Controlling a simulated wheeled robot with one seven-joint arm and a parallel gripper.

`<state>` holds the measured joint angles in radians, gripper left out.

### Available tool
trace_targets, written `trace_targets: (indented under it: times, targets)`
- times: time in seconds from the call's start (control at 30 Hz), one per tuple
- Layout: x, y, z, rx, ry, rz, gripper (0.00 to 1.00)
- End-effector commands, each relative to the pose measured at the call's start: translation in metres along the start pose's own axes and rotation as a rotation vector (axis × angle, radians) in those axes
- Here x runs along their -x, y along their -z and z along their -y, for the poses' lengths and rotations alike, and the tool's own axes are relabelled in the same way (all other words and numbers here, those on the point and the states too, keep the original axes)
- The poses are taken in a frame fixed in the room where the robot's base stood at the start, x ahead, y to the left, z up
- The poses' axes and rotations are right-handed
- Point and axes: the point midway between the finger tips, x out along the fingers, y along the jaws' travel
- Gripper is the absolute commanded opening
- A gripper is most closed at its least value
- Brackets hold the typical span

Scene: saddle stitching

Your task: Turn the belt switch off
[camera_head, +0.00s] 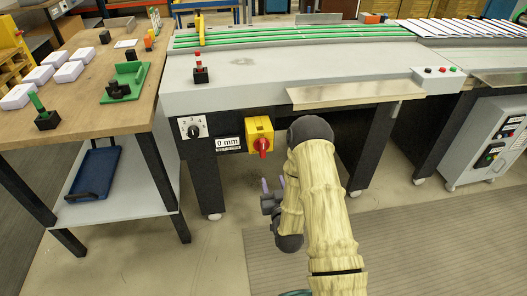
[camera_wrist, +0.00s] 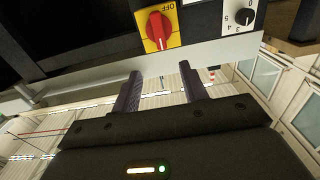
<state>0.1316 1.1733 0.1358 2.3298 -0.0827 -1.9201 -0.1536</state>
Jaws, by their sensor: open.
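The belt switch is a red rotary handle (camera_head: 263,145) on a yellow box (camera_head: 259,130) on the front of the grey machine. In the wrist view the red handle (camera_wrist: 160,31) sits on its yellow plate (camera_wrist: 172,14), with the word OFF readable, upside down. My gripper (camera_head: 274,185) is below the switch in the head view, in front of the machine. In the wrist view its two dark fingers (camera_wrist: 166,90) are apart and empty, short of the handle and not touching it.
Left of the switch are a 0 mm label (camera_head: 228,144) and a numbered black dial (camera_head: 193,130). A wooden table (camera_head: 95,105) with white blocks and green fixtures stands at the left. A grey control cabinet (camera_head: 487,140) stands at the right. Floor before the machine is clear.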

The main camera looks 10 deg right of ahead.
Motion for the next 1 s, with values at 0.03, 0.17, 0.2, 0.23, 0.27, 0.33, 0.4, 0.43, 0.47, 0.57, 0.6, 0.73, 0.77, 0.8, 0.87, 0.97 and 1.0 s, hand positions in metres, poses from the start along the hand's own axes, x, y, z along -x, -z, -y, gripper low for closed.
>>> trace_targets:
  times: [0.03,0.17,0.2,0.23,0.27,0.33,0.4,0.43,0.47,0.57,0.6,0.73,0.77,0.8,0.87,0.97,1.0]
  targets:
    - [0.000,0.000,0.000,0.000,0.000,0.000,0.44]
    - [-0.005,0.000,0.000,0.000,0.000,0.001,0.44]
    - [-0.008,0.000,0.000,0.000,0.000,0.000,0.44]
    - [-0.011,0.000,0.000,0.000,0.000,-0.001,0.44]
    - [-0.015,0.000,0.000,0.000,0.000,-0.001,0.44]
    - [-0.024,0.001,0.000,0.000,0.000,-0.002,0.44]
    - [-0.036,0.001,0.000,0.000,0.000,-0.002,0.44]
    - [-0.041,0.001,0.000,0.000,0.000,-0.003,0.44]
    - [-0.047,0.001,0.000,0.000,0.000,-0.003,0.44]
    - [-0.064,0.001,0.000,0.000,0.000,-0.002,0.44]
    - [-0.071,0.000,0.000,0.000,0.000,-0.003,0.44]
    - [-0.092,0.000,0.000,0.000,0.000,-0.001,0.44]
    - [-0.097,0.000,0.000,0.000,0.000,-0.002,0.44]
    - [-0.104,0.000,0.000,0.000,0.000,-0.001,0.44]
    - [-0.113,0.000,0.000,0.000,0.000,-0.001,0.44]
    - [-0.129,-0.001,0.000,0.000,0.000,-0.001,0.44]
    - [-0.135,-0.001,0.000,0.000,0.000,-0.001,0.44]
